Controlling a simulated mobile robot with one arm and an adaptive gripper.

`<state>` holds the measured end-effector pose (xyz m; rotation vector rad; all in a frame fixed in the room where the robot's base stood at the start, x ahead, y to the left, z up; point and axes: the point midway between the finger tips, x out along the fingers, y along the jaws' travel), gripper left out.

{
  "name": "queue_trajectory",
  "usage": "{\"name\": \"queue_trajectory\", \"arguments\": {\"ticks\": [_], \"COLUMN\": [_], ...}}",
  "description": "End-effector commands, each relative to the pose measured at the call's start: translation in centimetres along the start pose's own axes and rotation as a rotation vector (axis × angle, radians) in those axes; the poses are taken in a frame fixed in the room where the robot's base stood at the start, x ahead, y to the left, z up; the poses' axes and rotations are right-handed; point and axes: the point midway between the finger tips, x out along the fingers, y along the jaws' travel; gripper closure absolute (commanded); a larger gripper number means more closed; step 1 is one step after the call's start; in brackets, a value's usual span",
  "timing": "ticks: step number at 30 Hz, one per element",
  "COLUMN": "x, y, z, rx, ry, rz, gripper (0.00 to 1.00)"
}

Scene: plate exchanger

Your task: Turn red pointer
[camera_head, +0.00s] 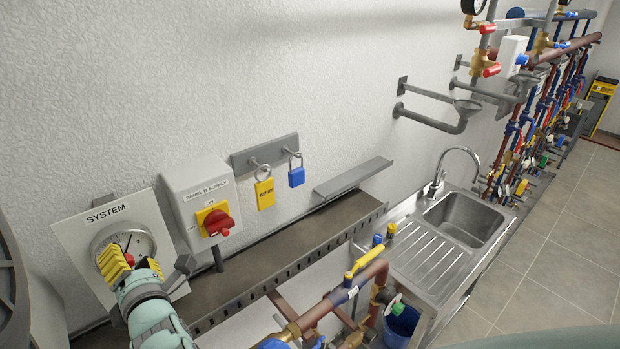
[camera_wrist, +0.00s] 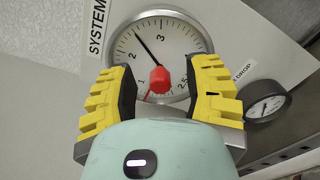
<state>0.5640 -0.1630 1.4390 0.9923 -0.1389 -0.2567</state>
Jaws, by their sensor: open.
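The red pointer knob (camera_wrist: 160,80) sits at the centre of a round white gauge (camera_wrist: 178,40) on the SYSTEM panel (camera_head: 77,228). A thin red needle points down-left from it, and a black needle points up-left between 2 and 3. My gripper (camera_wrist: 166,82) is open, with a yellow-and-black finger on each side of the knob in the picture. I cannot tell how far the fingertips are from the gauge face. In the head view my gripper (camera_head: 130,266) is in front of the gauge and hides part of it; a bit of the red knob (camera_head: 126,238) shows.
A smaller gauge (camera_wrist: 267,107) is close to the right finger. The PANEL B SUPPLY box (camera_head: 198,180) with a red switch (camera_head: 218,223) is to the right. A yellow lock (camera_head: 265,193) and a blue lock (camera_head: 296,177) hang beyond it. A slotted grey ledge (camera_head: 270,265) runs below.

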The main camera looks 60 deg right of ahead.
Motion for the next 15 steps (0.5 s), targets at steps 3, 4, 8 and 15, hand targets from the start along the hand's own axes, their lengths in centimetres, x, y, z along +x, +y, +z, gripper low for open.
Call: {"name": "queue_trajectory", "arguments": {"ticks": [3, 4, 8, 15], "x": [-0.07, -0.07, -0.06, -0.05], "y": [0.00, -0.01, 0.00, 0.00], "z": [-0.02, -0.02, -0.01, 0.02], "rx": [0.000, 0.000, 0.000, 0.000], "ry": [-0.001, -0.001, -0.001, -0.002], "rz": [-0.001, -0.001, 0.000, 0.000], "gripper": [0.50, 0.50, 0.50, 0.64]}}
